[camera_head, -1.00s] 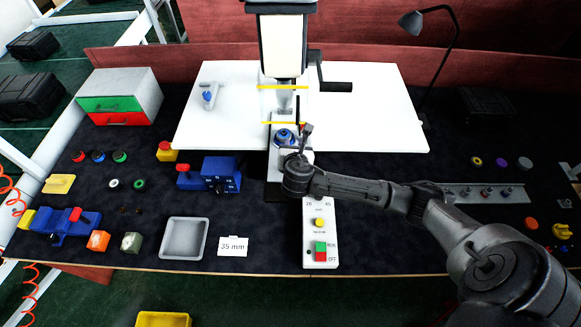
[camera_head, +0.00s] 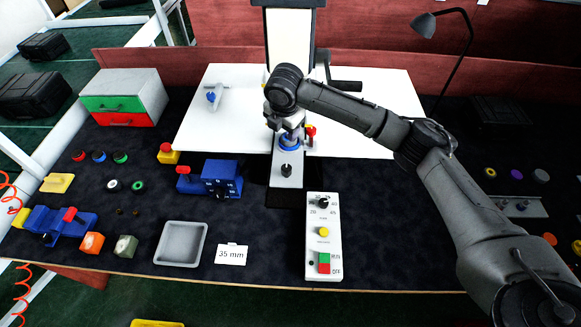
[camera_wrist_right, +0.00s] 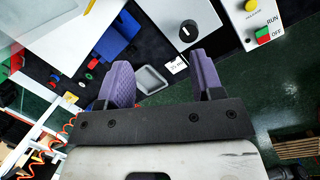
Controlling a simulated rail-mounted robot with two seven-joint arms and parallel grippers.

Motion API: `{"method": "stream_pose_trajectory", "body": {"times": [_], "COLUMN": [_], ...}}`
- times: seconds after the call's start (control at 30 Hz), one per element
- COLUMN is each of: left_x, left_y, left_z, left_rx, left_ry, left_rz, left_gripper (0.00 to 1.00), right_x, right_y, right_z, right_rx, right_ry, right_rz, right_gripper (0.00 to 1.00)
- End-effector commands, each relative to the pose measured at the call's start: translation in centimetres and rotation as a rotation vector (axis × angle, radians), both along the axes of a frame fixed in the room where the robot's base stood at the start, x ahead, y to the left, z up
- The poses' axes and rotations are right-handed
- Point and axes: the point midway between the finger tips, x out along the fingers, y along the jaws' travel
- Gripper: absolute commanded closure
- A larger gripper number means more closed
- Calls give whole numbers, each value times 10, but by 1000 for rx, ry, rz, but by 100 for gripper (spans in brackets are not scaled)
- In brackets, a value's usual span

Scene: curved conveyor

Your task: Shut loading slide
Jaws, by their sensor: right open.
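The loading slide (camera_head: 284,182) is a grey plate with a black knob (camera_head: 287,171) near its front end. It sticks out toward me from the press (camera_head: 289,45), and a blue round part (camera_head: 290,142) sits farther back on it. My right gripper (camera_head: 290,128) is over the back part of the slide, in front of the press; my wrist partly hides its fingers. In the right wrist view its purple fingers (camera_wrist_right: 165,62) are apart with nothing between them. The slide's knob (camera_wrist_right: 188,30) lies beyond the fingertips there. My left gripper is not in view.
A control box (camera_head: 324,263) stands in front of the slide. A blue fixture (camera_head: 221,178), a grey tray (camera_head: 180,243) and a "35 mm" card (camera_head: 231,254) lie to the left. A white table (camera_head: 390,120) surrounds the press, and a crank (camera_head: 345,86) juts right.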

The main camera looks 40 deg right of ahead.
Motion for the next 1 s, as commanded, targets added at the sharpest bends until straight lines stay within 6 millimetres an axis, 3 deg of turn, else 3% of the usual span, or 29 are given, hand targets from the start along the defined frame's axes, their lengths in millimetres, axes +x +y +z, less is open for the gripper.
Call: {"method": "stream_pose_trajectory", "body": {"times": [0.2, 0.47, 1.0], "left_x": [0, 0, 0], "left_y": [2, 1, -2], "left_z": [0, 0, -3], "left_rx": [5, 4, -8], "left_ry": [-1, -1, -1], "left_rz": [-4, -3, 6], "left_gripper": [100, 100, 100], "right_x": [-26, -27, -27], "right_y": [17, 16, 16], "right_z": [-4, -16, -109], "right_rx": [131, 127, 127], "right_ry": [162, 166, 164], "right_rz": [-142, -219, -215], "right_gripper": [39, 39, 39]}}
